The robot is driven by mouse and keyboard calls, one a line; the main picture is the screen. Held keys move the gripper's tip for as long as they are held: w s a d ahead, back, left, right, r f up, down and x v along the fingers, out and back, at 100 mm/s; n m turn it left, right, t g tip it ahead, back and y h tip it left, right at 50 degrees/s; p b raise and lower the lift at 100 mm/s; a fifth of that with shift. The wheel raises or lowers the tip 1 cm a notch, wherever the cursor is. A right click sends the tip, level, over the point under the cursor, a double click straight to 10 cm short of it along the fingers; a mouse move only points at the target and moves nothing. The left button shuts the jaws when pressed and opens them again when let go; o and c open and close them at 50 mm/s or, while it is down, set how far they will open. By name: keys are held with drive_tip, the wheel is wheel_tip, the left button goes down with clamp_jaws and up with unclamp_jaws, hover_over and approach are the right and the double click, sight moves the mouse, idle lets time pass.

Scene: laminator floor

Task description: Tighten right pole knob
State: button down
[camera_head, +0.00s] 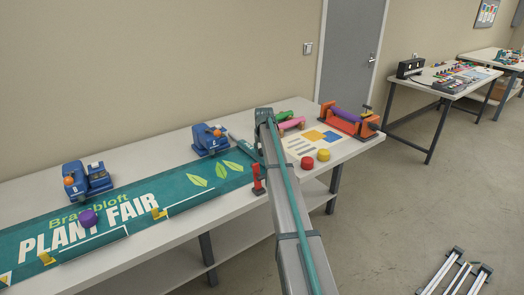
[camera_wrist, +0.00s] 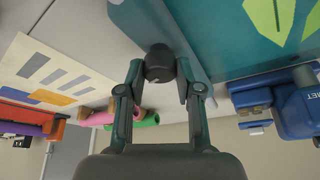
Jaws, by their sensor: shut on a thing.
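In the wrist view, my gripper (camera_wrist: 160,78) is shut on a dark round knob (camera_wrist: 158,62) with a small pale mark on its face. The fingers press it from both sides. The knob sits at the end of the teal banner (camera_wrist: 225,45), by its edge. In the head view, the banner (camera_head: 145,205) lies along the long table, reading "PLANT FAIR". My arm crosses its right end, and the knob and fingertips are hidden there.
Two blue devices (camera_head: 88,178) (camera_head: 210,139) stand behind the banner on the table (camera_head: 345,150). A red upright piece (camera_head: 257,181) is at the front edge. Red (camera_head: 307,162) and yellow (camera_head: 323,155) round pieces lie right of my arm. Metal frames (camera_head: 455,275) lie on the floor.

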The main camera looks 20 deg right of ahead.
drive_tip(key=shift+a+m+g+h, duration=0.1)
drive_tip(key=shift+m+g+h, duration=0.35)
drive_tip(key=shift+m, duration=1.15)
drive_tip(key=c, duration=0.8)
unclamp_jaws()
drive_tip(key=v, duration=1.2)
drive_tip(key=shift+s+a, duration=0.1)
drive_tip(key=shift+f, duration=0.1)
